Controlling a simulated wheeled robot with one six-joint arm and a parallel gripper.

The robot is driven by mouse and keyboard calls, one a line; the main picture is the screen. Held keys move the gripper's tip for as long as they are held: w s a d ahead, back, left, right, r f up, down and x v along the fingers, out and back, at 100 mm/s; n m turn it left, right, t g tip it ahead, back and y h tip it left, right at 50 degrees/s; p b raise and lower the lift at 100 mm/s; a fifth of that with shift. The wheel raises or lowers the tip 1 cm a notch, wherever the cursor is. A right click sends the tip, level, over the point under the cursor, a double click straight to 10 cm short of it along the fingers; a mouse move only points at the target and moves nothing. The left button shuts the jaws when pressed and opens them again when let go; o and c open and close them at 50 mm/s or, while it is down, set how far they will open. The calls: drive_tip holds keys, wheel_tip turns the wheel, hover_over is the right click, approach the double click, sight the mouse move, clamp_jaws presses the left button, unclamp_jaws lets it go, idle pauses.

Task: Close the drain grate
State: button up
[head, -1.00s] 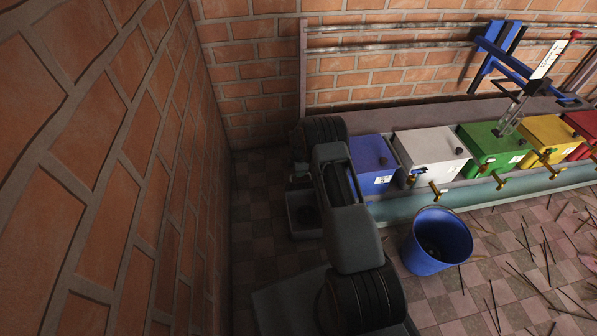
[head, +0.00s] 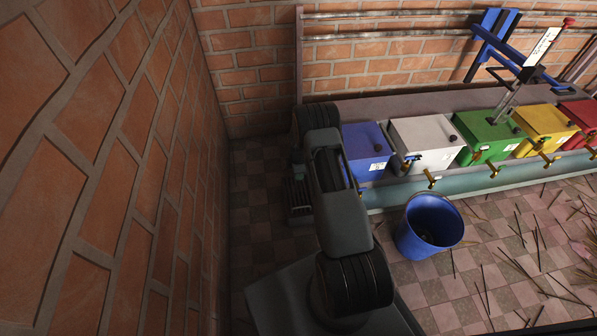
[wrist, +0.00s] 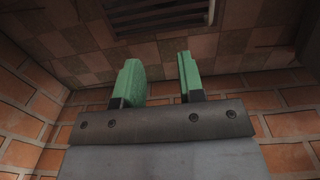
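The drain grate (head: 298,194) is a dark slatted panel on the tiled floor, by the left brick wall in the head view. Its slats lie over the drain, apparently flat; part is hidden behind my arm. The slatted grate also shows at the top edge of the wrist view (wrist: 160,14), cut off by the frame. My gripper (wrist: 160,80) has two green fingers standing apart with nothing between them. In the head view my gripper (head: 297,168) is small and partly hidden, just beyond the grate; I cannot tell whether it touches it.
A brick wall (head: 100,180) stands close on the left. A blue bucket (head: 425,238) stands on the floor to the right. Blue (head: 366,145), white (head: 428,140), green, yellow and red boxes with taps line a ledge behind. Thin sticks litter the floor at right.

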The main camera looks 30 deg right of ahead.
wheel_tip(320, 180, up, 14)
drive_tip(key=p, duration=0.4)
drive_tip(key=shift+p, duration=0.4)
drive_tip(key=shift+s, duration=0.1)
drive_tip(key=s+a+r+m+t+p, duration=0.1)
drive_tip(key=s+a+r+m+p, duration=0.3)
drive_tip(key=r, duration=0.8)
drive_tip(key=a+r+p, duration=0.1)
drive_tip(key=r+p, duration=0.5)
drive_tip(key=r, duration=0.6)
drive_tip(key=s+a+r+m+t+p, duration=0.1)
drive_tip(key=s+a+r+m+p, duration=0.3)
drive_tip(key=r, duration=0.7)
drive_tip(key=s+a+r+m+p, duration=0.2)
drive_tip(key=s+r+p, duration=0.5)
drive_tip(key=r, duration=0.4)
drive_tip(key=s+a+r+m+t+p, duration=0.1)
drive_tip(key=s+a+r+m+p, duration=0.2)
drive_tip(key=s+r+p, duration=0.5)
wheel_tip(320, 180, up, 5)
drive_tip(key=shift+s+a+f+m, duration=0.2)
drive_tip(key=shift+s+m, duration=0.5)
drive_tip(key=shift+s, duration=0.3)
